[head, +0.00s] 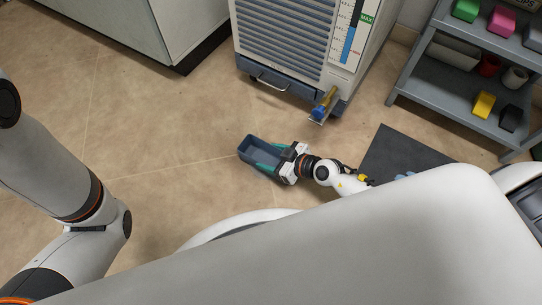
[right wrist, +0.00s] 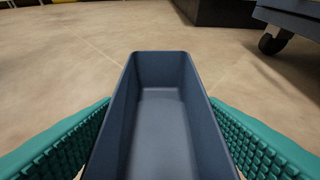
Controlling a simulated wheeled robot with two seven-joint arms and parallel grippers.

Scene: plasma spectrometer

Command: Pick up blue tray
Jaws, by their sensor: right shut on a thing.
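The blue tray (head: 260,151) is an open, deep, rectangular dark blue-grey box in the middle of the head view. My right gripper (head: 268,161) is shut on the tray, with its teal fingers along the two long sides. In the right wrist view the tray (right wrist: 160,125) lies between the ribbed teal finger pads and looks empty inside. Whether the tray touches the floor is hard to tell. My left arm comes in at the left of the head view, but its gripper is out of the picture.
A louvered machine (head: 283,40) with a level gauge stands behind the tray, with a brass valve (head: 325,103) low at its front. A grey shelf (head: 455,82) with coloured containers stands at right. A dark mat (head: 395,152) lies on the floor. Tiled floor (head: 160,130) left of the tray is clear.

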